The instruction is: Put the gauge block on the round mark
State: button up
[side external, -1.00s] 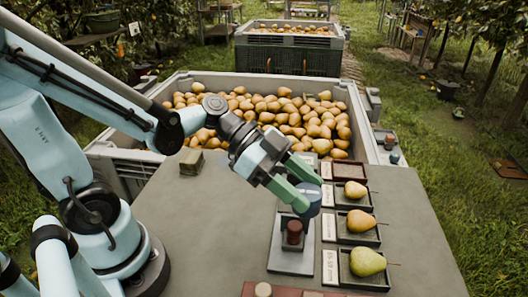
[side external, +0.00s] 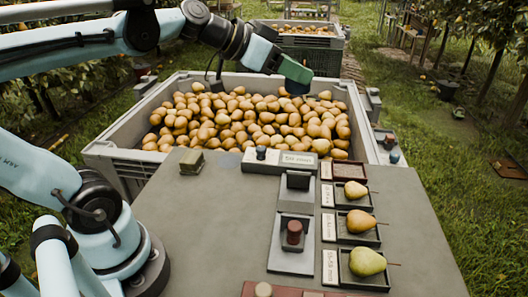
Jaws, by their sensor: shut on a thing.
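My gripper (side external: 296,74) is high over the right back part of the pear bin, with green fingers shut on a dark blue piece, apparently the gauge block (side external: 296,87). Only its lower part shows below the fingers, and the pears lie below and behind it. A faint blue-grey round mark (side external: 229,159) lies flat on the grey table near its back edge, left of the labelled panel. The mark is bare, and the held piece is well away from it, up and to the right.
The bin (side external: 112,155) of pears adjoins the table's (side external: 215,225) back edge. An olive block (side external: 192,161) sits left of the mark; a labelled panel (side external: 280,167) with a dark knob stands right. Stands and trays with pears line the right side. The table's left middle is clear.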

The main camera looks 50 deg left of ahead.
jog(key=s+d+f+m+g+h, duration=0.3)
jog(key=s+d+f+m, duration=0.1)
jog(key=d+f, duration=0.3)
jog(key=s+d+f+m+g+h, duration=0.4)
jog(key=s+d+f+m, duration=0.1)
jog(key=f, duration=0.3)
jog(key=shift+d+m+h, duration=0.3)
jog(key=shift+d+m, duration=0.2)
jog(key=shift+d, duration=0.4)
jog(key=w+a+f, duration=0.2)
jog(key=a, duration=0.1)
jog(key=w+a+f, duration=0.2)
jog(key=a, duration=0.1)
jog(key=w+a+f, duration=0.3)
jog(key=shift+a, duration=0.1)
jog(key=shift+f, duration=1.85)
jog(key=o, duration=1.1)
jog(key=shift+c, duration=0.2)
